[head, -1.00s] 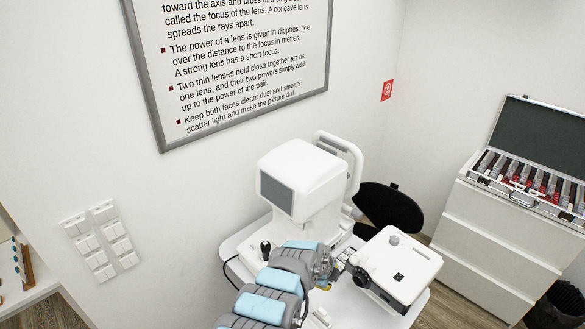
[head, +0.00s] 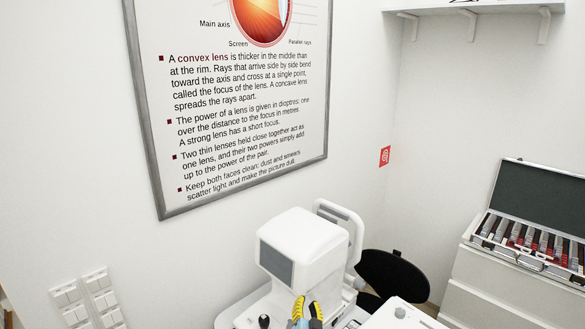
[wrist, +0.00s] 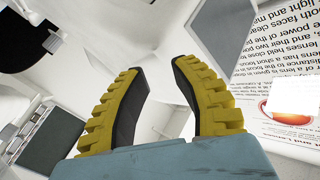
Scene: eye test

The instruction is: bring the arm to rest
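My gripper (head: 307,309) shows at the bottom edge of the head view, its yellow fingers pointing up in front of the white eye-test machine (head: 312,238). In the wrist view my gripper (wrist: 159,70) has its two yellow fingers with black pads apart, with a gap between the tips and nothing held. The rest of my arm is below the head view's edge. Whether the fingers touch the machine cannot be told; they appear in front of it.
A second white device (head: 400,314) is cut off at the bottom. A black stool seat (head: 392,280) stands behind. An open lens case (head: 530,239) lies on a white drawer cabinet (head: 505,292) at right. A framed poster (head: 237,130) and switches (head: 88,302) are on the wall.

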